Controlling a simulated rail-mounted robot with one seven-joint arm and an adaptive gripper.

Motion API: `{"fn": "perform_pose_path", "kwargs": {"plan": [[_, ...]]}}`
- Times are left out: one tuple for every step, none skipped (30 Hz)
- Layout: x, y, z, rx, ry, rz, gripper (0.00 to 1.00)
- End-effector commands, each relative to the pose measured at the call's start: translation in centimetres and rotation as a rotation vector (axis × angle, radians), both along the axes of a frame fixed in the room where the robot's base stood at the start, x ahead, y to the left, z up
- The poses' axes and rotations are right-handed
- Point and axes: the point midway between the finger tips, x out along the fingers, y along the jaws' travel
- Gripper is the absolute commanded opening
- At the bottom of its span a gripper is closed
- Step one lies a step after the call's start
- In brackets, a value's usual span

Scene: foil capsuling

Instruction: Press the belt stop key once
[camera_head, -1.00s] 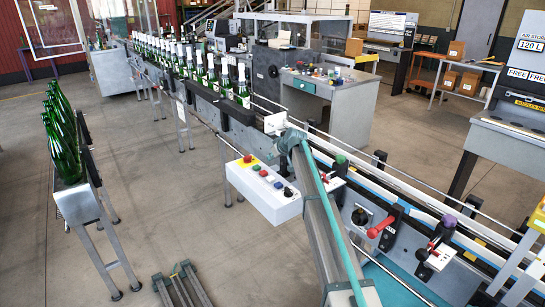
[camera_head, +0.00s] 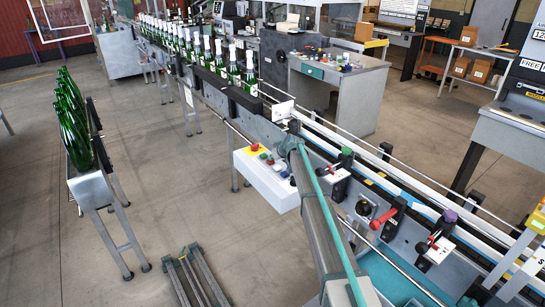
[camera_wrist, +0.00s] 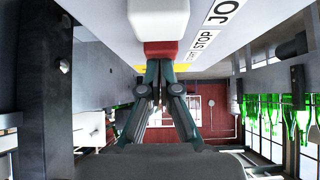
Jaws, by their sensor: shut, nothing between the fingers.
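The control box (camera_head: 270,180) is a white box on the near side of the conveyor in the head view. It carries a red mushroom button (camera_head: 255,147) on a yellow plate and a row of small coloured keys (camera_head: 270,160). In the wrist view its panel shows a STOP label (camera_wrist: 204,42) beside a partly cut JO label (camera_wrist: 227,9). My gripper (camera_wrist: 160,66) is shut and empty, its fingertips just below a white-and-red block (camera_wrist: 158,22) in that view. I cannot tell whether they touch it. In the head view the gripper is not distinguishable; my arm covers that area.
The conveyor (camera_head: 330,135) runs diagonally with a line of green bottles (camera_head: 220,60). Clamps with red handles (camera_head: 388,213) stand along its near side. A bottle rack (camera_head: 95,190) stands at left, with metal bars (camera_head: 190,275) on the floor. Floor between is open.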

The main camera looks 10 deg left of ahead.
Motion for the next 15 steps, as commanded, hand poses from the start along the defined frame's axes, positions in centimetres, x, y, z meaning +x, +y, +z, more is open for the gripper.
{"fn": "perform_pose_path", "kwargs": {"plan": [[0.0, 0.0, 0.0, 0.0, 0.0, 0.0, 0.0], [0.0, 0.0, 0.0, 0.0, 0.0, 0.0, 0.0], [0.0, 0.0, 0.0, 0.0, 0.0, 0.0, 0.0], [0.0, 0.0, -0.1, 0.0, 0.0, 0.0, 0.0], [0.0, 0.0, -0.2, 0.0, 0.0, 0.0, 0.0], [0.0, 0.0, -0.4, 0.0, 0.0, 0.0, 0.0], [0.0, 0.0, -0.6, 0.0, 0.0, 0.0, 0.0], [0.0, 0.0, -0.8, 0.0, 0.0, 0.0, 0.0], [0.0, 0.0, -1.1, 0.0, 0.0, 0.0, 0.0], [0.0, 0.0, -1.4, 0.0, 0.0, 0.0, 0.0], [0.0, 0.0, -1.6, -0.001, 0.001, 0.0, 0.0], [0.0, 0.0, -1.9, -0.001, 0.001, 0.0, 0.0], [0.0, 0.0, -2.1, -0.001, 0.001, 0.0, 0.0], [0.0, 0.0, -2.2, -0.001, 0.002, 0.001, 0.0], [0.0, 0.0, -2.3, -0.001, 0.002, 0.001, 0.0]]}}
